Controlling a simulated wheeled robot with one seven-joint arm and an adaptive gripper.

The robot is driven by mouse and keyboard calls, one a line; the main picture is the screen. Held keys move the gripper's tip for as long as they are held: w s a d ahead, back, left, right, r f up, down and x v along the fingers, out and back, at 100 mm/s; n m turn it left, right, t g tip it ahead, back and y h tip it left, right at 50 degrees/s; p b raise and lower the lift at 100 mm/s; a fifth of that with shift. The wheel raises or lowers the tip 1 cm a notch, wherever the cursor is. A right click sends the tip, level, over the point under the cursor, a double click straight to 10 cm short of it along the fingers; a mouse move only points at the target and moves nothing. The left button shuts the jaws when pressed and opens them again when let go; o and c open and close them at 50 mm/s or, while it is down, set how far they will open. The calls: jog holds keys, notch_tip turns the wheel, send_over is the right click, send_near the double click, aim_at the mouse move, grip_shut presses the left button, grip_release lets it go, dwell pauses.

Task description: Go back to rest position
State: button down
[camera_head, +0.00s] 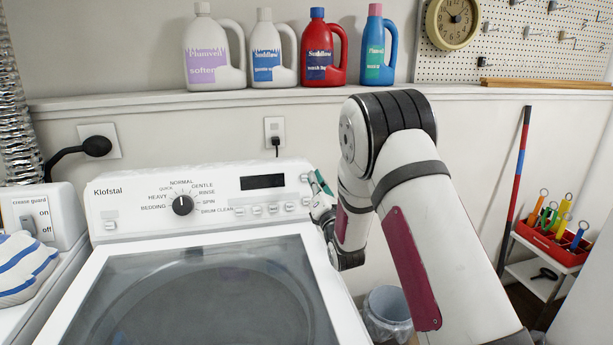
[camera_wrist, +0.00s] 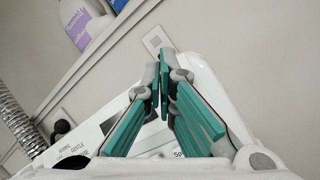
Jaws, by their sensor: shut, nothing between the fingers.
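My gripper (camera_head: 318,184) is at the right end of the washer's control panel, in the head view. Its green fingers show beside the panel's edge, and my arm hides part of what is behind. In the wrist view my gripper (camera_wrist: 164,88) has its two green fingers drawn together at the tips, with nothing between them. The white washer (camera_head: 100,218) has a dial and a dark display on its panel, and its glass lid is down. The washer's panel also shows behind the fingers in the wrist view (camera_wrist: 88,133).
Several detergent bottles (camera_head: 267,55) stand on the wall shelf (camera_head: 130,102). A pegboard (camera_head: 520,45) with a clock (camera_head: 452,22) hangs at the upper right. A bin (camera_head: 388,308) stands beside the washer. A red tool caddy (camera_head: 548,243) sits on a white cart at the right.

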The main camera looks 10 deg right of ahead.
jog(key=shift+s+r+p, duration=0.2)
jog(key=shift+s+p, duration=0.1)
jog(key=shift+s, duration=0.4)
jog(key=s+d+r+m+g+h, duration=0.1)
jog(key=s+r+m+g+h, duration=0.1)
jog(key=s+r+m+g, duration=0.95)
jog(key=s+f+m+g, duration=0.2)
jog(key=s+m, duration=0.7)
jog(key=s, duration=1)
jog(key=s+a+f+m+g, duration=0.1)
jog(key=s+f+m+g, duration=0.2)
jog(key=s+m, duration=0.5)
jog(key=s+g, duration=0.1)
jog(key=s, duration=1)
jog(key=shift+s+a+f+m, duration=0.2)
jog(key=shift+a+f+m, duration=0.05)
jog(key=shift+f+m, duration=0.1)
